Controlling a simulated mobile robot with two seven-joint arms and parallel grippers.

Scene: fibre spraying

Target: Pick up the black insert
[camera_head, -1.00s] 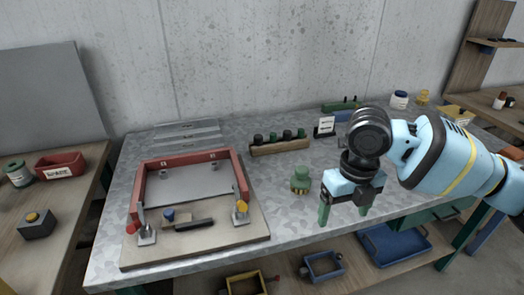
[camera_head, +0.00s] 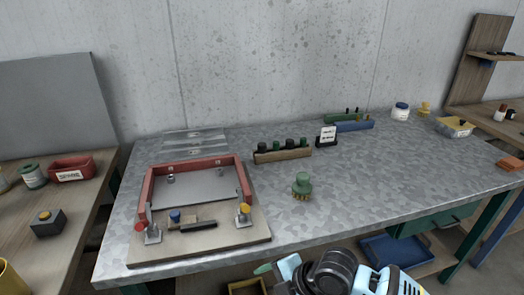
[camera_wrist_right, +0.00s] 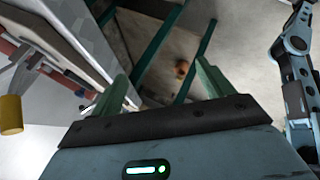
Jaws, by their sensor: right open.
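A wooden rack (camera_head: 283,155) near the middle of the table holds several upright pegs with dark and green tops. A black-topped one (camera_head: 290,144) stands among them and may be the black insert; I cannot tell for sure. A dark bar (camera_head: 198,226) also lies at the front of the red-framed fixture (camera_head: 200,205). My right gripper is at the bottom edge of the head view, with a green finger (camera_head: 263,268) showing, in front of the table and well away from the rack. In the right wrist view my right gripper (camera_wrist_right: 163,85) is open and empty. My left gripper is out of view.
A green knobbed brush-like tool (camera_head: 302,186) stands in front of the rack. A white sign (camera_head: 328,136) and blue and green racks (camera_head: 353,126) stand behind it to the right. The right half of the metal table (camera_head: 400,180) is mostly clear.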

